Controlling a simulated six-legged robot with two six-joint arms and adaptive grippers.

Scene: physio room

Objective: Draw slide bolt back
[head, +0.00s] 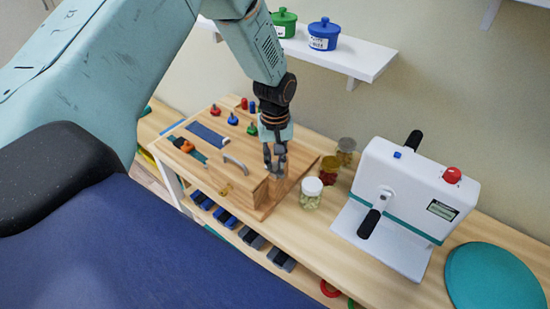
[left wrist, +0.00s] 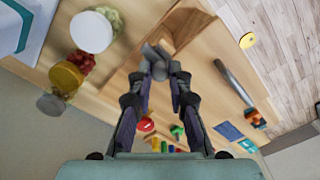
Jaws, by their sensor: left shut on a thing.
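The slide bolt is on a wooden activity board (head: 228,188), which lies on the bench. My left gripper (head: 275,172) points down at the board's right part. In the left wrist view its fingertips (left wrist: 159,72) are closed on the small grey knob of the slide bolt (left wrist: 152,53). The fingers cover much of the bolt, so how far it is drawn cannot be told. My right gripper is in neither view.
A grey bar handle (head: 235,163), an orange knob (head: 173,146) and coloured pegs share the board. Jars, including a white-lidded one (head: 311,193), stand close to its right. A white hand-crank machine (head: 402,200) stands farther right. A shelf (head: 345,58) hangs above.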

